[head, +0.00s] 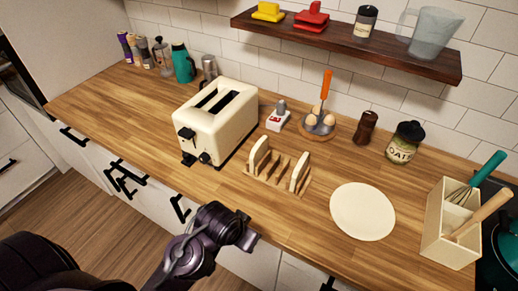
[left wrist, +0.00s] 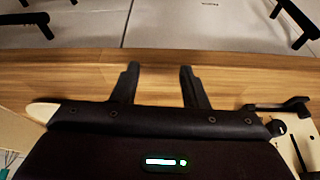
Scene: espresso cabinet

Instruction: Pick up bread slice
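Two pale bread slices, the nearer to the toaster (head: 259,154) and the other to its right (head: 299,172), stand upright in a wooden rack (head: 277,183) on the counter. My left gripper (head: 246,237) is at the counter's front edge, in front of and apart from the rack. In the left wrist view its two fingers (left wrist: 158,84) are spread with nothing between them. A pale rounded edge (left wrist: 44,112) shows at the left there, mostly hidden by the gripper body; I cannot tell if it is bread. My right gripper is not in view.
A cream toaster (head: 216,122) stands left of the rack. A white plate (head: 362,211) lies to the right, with a utensil box (head: 452,225) beyond it. An egg holder (head: 317,130) stands behind the rack. A wooden shelf (head: 350,48) hangs above.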

